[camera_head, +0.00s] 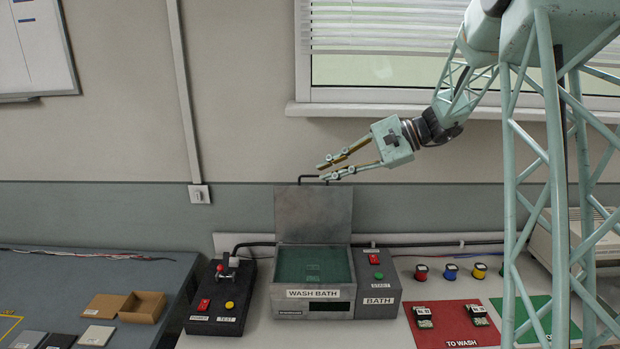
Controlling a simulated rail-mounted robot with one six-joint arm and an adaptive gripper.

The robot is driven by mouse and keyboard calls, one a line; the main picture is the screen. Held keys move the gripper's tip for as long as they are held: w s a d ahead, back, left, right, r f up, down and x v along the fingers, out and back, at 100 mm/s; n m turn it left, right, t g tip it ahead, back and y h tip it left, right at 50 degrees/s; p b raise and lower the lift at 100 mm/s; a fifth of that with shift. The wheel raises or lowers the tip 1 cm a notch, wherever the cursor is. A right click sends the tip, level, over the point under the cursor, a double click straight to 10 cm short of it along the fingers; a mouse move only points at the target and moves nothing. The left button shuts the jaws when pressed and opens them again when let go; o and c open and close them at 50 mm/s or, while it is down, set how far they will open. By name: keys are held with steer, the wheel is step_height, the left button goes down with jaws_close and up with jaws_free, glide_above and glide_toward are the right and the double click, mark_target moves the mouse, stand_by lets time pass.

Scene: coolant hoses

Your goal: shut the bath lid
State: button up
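The wash bath (313,304) is a grey metal box labelled WASH BATH, with dark green liquid inside. Its grey lid (313,214) stands up, open, at the rear edge of the bath. Nothing shows clearly between the fingers.
A red TO WASH mat (455,336) with two small boards and several coloured spools lie right. A window sill (400,111) is behind my arm.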

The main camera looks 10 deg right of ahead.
mark_target(313, 176)
steer(key=w+d+f+m+t, duration=0.1)
steer(key=w+d+f, duration=0.2)
steer(key=w+d, duration=0.2)
steer(key=w+d+f+m+t+y, duration=0.1)
steer(key=w+d+f+t, duration=0.1)
steer(key=w+d, duration=0.3)
steer(key=shift+f+m, duration=0.4)
steer(key=shift+w+a, duration=0.1)
steer(key=shift+w, duration=0.05)
steer(key=shift+x, duration=6.85)
steer(key=shift+a+r, duration=0.1)
steer(key=shift+r, duration=0.05)
steer(key=shift+c, duration=0.3)
jaws_close()
steer(key=shift+s+b, duration=0.3)
